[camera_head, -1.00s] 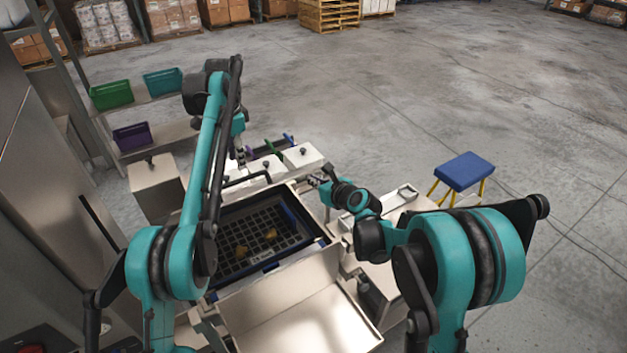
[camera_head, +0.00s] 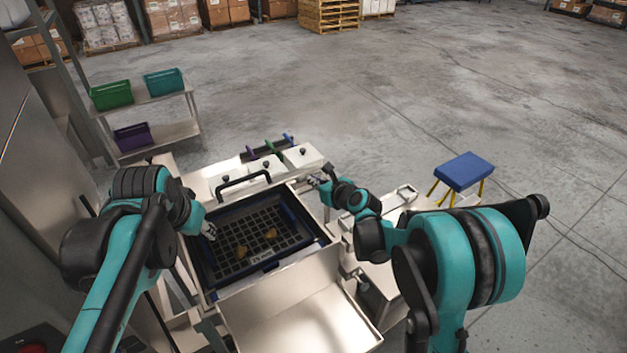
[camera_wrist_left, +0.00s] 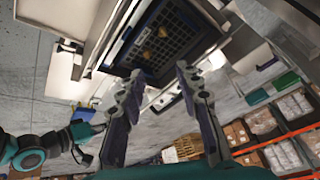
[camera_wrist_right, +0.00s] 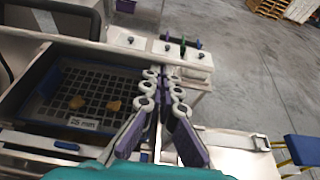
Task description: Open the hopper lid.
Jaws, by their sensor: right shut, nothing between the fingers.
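The hopper (camera_head: 326,242) is an open metal box in the head view. A dark grid (camera_head: 262,232) marked 25 mm lies inside with two brownish lumps on it; it also shows in the left wrist view (camera_wrist_left: 160,48). A black bar handle (camera_head: 243,181) stands at its back edge; I cannot tell whether it belongs to the lid. My left gripper (camera_head: 209,231) is over the hopper's left side, its fingers apart and empty in the left wrist view (camera_wrist_left: 158,78). My right gripper (camera_head: 315,182) is shut and empty at the back right corner, its fingertips together in the right wrist view (camera_wrist_right: 160,72).
White lidded boxes with black knobs (camera_head: 302,156) stand behind the hopper. A bright metal tray (camera_head: 300,318) is in front. A blue-topped stool (camera_head: 465,170) stands to the right, and a shelf with green (camera_head: 112,95) and teal (camera_head: 163,82) bins at back left.

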